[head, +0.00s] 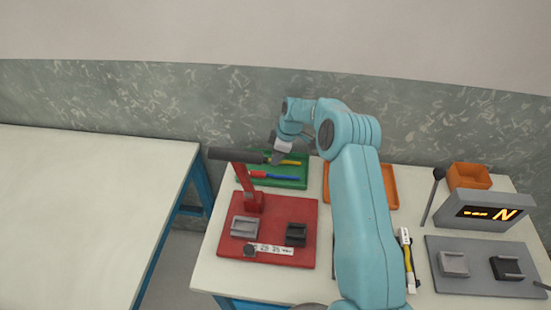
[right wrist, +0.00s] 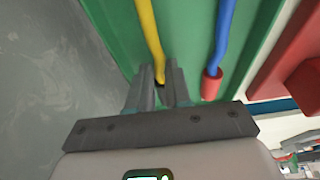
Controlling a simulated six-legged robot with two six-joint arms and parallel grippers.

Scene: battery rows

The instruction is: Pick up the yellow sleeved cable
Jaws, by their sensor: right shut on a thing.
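The yellow sleeved cable (head: 290,162) lies at the far side of the green tray (head: 300,184). In the right wrist view the yellow cable (right wrist: 149,35) runs down between my right gripper's fingers (right wrist: 159,82), which are shut on its near end. In the head view my right gripper (head: 279,157) is low over the tray's back part, and the black lever handle partly covers the cable's left end. A blue cable (head: 283,178) with a red end lies nearer in the same tray; it also shows in the right wrist view (right wrist: 222,35), apart from the fingers. My left gripper is out of view.
A red fixture (head: 284,208) with a black-handled lever (head: 237,156) stands in front of the tray. An orange tray (head: 391,186) is partly behind my right arm. To the right are an orange bin (head: 469,177), a display (head: 482,214) and a grey fixture (head: 440,284).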

